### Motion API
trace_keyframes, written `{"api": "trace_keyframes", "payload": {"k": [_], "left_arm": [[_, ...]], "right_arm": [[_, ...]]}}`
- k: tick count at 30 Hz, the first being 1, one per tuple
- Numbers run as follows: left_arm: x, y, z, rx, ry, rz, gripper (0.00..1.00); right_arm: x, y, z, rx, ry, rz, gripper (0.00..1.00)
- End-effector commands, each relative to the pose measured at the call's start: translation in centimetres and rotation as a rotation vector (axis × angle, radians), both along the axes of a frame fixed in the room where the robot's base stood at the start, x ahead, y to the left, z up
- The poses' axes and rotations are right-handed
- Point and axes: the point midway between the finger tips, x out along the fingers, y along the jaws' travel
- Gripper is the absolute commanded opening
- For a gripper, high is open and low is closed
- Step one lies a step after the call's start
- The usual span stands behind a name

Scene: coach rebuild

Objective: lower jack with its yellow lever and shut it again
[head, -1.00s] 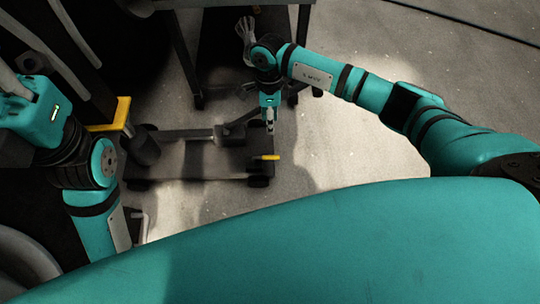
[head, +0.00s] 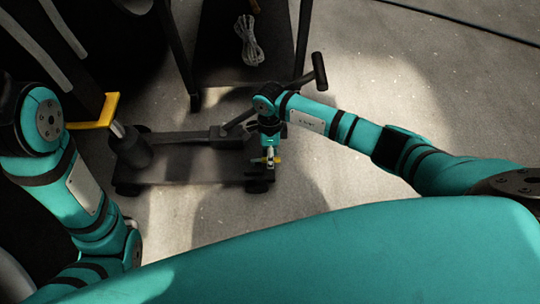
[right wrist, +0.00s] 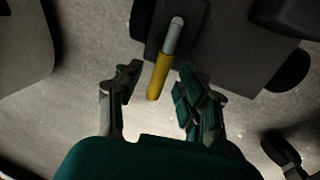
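The jack (head: 190,172) is a low dark trolley on wheels, with an upright post (head: 132,152) at its left end. Its yellow lever (right wrist: 160,77), with a pale metal shaft, sticks out from the right end. In the head view my right gripper (head: 268,162) is at that end and partly hides the lever. In the right wrist view the right gripper (right wrist: 157,88) is open, with a finger on each side of the lever and visible gaps. My left arm (head: 85,190) shows at the left, but its gripper is not in view.
A yellow bracket (head: 95,113) is beside the post's top. The jack's long dark handle (head: 320,72) rises behind my right arm. A dark cart (head: 225,75) holding a coiled pale cable (head: 249,45) stands behind. The floor (head: 400,100) at the right is clear.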

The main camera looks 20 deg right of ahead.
Motion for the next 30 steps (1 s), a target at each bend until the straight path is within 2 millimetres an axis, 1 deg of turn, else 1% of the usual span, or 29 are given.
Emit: {"api": "trace_keyframes", "payload": {"k": [4, 5, 12, 14, 30], "left_arm": [[-0.01, 0.0, 0.04, 0.0, 0.0, 0.0, 0.0], [-0.01, 0.0, 0.04, 0.0, 0.0, 0.0, 0.0], [-0.01, -0.01, 0.04, 0.0, 0.0, 0.0, 0.0], [-0.02, -0.01, 0.03, 0.0, 0.0, 0.0, 0.0], [-0.08, 0.01, 0.25, -0.002, -0.003, -0.002, 0.0]], "right_arm": [[0.0, 0.01, 0.04, 0.0, 0.0, 0.0, 0.39], [0.0, 0.01, 0.04, 0.0, 0.0, 0.0, 0.38], [-0.01, 0.01, 0.04, 0.0, 0.0, 0.0, 0.06], [0.0, 0.01, 0.04, 0.0, 0.0, 0.0, 0.0], [-0.03, -0.21, 0.14, 0.0, 0.0, -0.015, 0.0]]}}
